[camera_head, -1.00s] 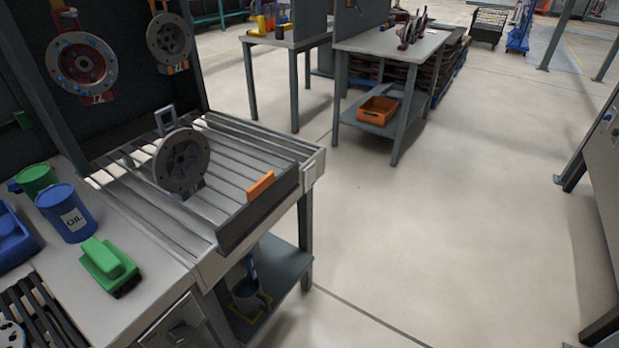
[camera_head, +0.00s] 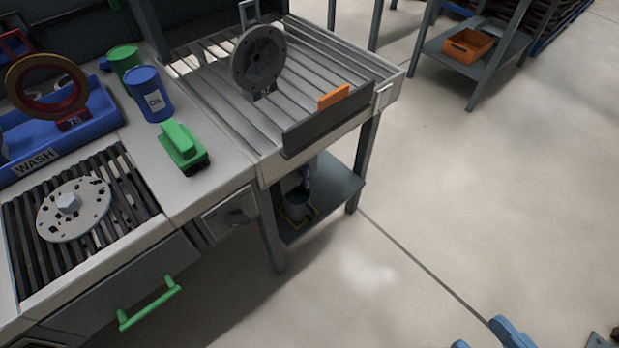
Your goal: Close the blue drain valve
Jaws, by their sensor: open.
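A small blue part (camera_head: 307,177), which may be the blue drain valve, stands above a grey bucket (camera_head: 297,204) under the slatted roller table. It is small and partly in shadow, so I cannot tell how its handle is turned. The bucket rests on the lower shelf (camera_head: 335,190), inside a yellow outline. My gripper cannot be made out. Only some blue rounded parts, probably of my arm, show at the bottom right edge, far from the bucket and over the floor.
The slatted table (camera_head: 215,85) holds an upright grey disc (camera_head: 258,62) and an orange block (camera_head: 333,96). A blue oil can (camera_head: 150,95), green brush (camera_head: 182,146) and blue WASH tray (camera_head: 100,125) sit left. A green drawer handle (camera_head: 150,303) juts out.

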